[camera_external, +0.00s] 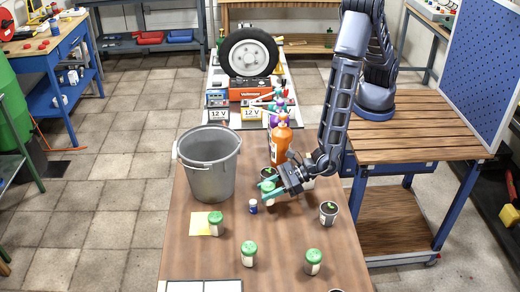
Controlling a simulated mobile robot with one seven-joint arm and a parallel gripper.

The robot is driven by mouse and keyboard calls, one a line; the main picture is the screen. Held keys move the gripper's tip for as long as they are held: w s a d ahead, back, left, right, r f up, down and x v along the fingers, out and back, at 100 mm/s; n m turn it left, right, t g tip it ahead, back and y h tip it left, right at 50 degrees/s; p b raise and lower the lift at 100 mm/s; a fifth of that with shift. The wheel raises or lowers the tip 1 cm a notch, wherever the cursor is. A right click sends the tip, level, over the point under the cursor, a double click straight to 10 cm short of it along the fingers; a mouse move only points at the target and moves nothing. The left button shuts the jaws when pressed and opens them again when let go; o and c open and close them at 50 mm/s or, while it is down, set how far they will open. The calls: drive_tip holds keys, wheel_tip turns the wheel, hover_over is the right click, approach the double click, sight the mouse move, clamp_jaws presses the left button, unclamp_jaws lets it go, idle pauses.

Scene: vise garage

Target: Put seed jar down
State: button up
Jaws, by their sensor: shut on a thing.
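My gripper (270,188) is over the back middle of the brown table (190,255). It is shut on a small seed jar (268,199) with a green lid. Whether the jar's base touches the table is hard to tell. Similar green-lidded jars stand upright nearby: one on a yellow note (200,224) at left, a jar (249,254) at front middle, and a jar (313,262) at front right. The jar at left is this one (216,224).
A grey metal bucket (208,170) stands at the back left. An orange spray bottle (287,140) is behind my gripper. A dark pot with a sprout (328,213) stands at right, and a small blue-capped vial (253,206) just left of the held jar. White cards (200,287) lie at the front edge.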

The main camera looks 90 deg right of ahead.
drive_tip(key=shift+f, duration=1.65)
drive_tip(key=shift+f, duration=0.15)
drive_tip(key=o, duration=1)
drive_tip(key=shift+s+r, duration=0.1)
drive_tip(key=shift+r, duration=0.1)
drive_tip(key=shift+o, duration=0.4)
drive_tip(key=v, duration=0.7)
drive_tip(key=shift+s+r, duration=0.1)
drive_tip(key=shift+s, duration=0.05)
